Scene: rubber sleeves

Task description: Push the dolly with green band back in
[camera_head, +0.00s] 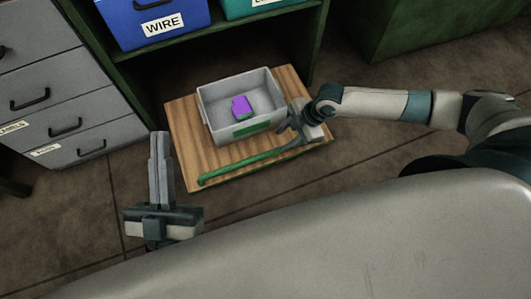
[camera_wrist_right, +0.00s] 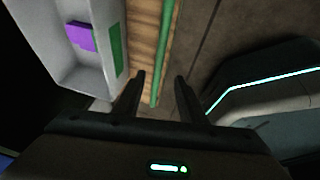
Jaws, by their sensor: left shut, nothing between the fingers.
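The dolly (camera_head: 185,140) is a wooden board on the floor, partly out from under a shelf. A green bar (camera_head: 240,164) runs along its front edge. A light grey bin with a green label (camera_head: 205,118) stands on it, also in the right wrist view (camera_wrist_right: 65,78). My right gripper (camera_head: 288,122) is at the bin's front right corner, near the bar's right end. In the right wrist view its fingers (camera_wrist_right: 160,80) are apart, with the green bar (camera_wrist_right: 163,60) showing between them; contact is unclear. My left gripper (camera_head: 160,138) is shut and empty, left of the dolly.
A purple block (camera_head: 241,105) lies in the bin. A grey drawer cabinet (camera_head: 60,100) stands at left. A green shelf (camera_head: 215,40) above the dolly's back holds a blue WIRE bin (camera_head: 150,25) and a teal bin (camera_head: 262,6). Bare floor lies in front.

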